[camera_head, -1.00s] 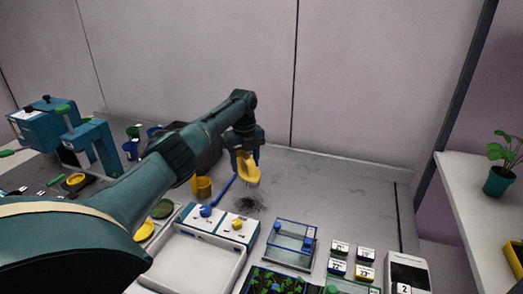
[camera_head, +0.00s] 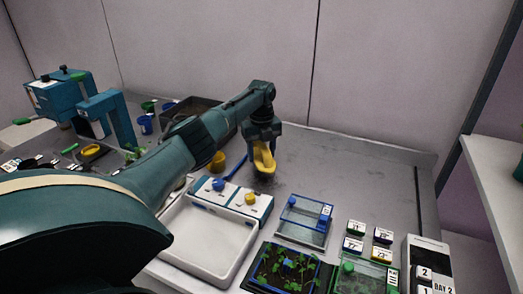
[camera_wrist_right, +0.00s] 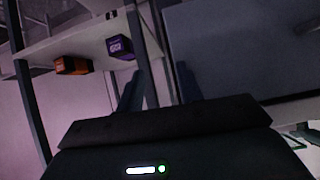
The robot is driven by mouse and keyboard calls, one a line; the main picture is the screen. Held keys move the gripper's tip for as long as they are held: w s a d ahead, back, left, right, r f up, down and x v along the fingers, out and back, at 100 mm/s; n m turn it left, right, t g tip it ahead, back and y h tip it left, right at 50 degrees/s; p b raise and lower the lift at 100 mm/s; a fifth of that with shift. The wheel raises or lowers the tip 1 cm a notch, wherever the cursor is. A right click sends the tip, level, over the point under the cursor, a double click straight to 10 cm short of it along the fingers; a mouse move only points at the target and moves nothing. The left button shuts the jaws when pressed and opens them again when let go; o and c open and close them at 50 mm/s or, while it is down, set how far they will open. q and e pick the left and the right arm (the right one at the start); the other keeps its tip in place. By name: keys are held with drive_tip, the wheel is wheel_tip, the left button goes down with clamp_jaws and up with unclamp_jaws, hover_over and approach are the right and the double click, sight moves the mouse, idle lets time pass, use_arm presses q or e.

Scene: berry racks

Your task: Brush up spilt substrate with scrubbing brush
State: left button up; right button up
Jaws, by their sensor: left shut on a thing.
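My left gripper (camera_head: 263,138) is shut on a yellow scrubbing brush (camera_head: 264,160). The brush points down at the grey bench top (camera_head: 335,175), near its middle; I cannot tell if its bristles touch. Only a faint dark smudge of spilt substrate shows around the brush's foot, and the brush hides part of that spot.
A white tray (camera_head: 190,250) and two white boxes with blue and yellow knobs (camera_head: 250,200) stand in front of the brush. A clear blue-edged box (camera_head: 303,222) and a seedling tray (camera_head: 285,270) are nearby. The bench right of the brush is clear.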

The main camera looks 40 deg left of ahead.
use_arm(q)
drive_tip(key=shift+f+b, duration=0.75)
drive_tip(key=shift+f, duration=0.25)
idle(0.6)
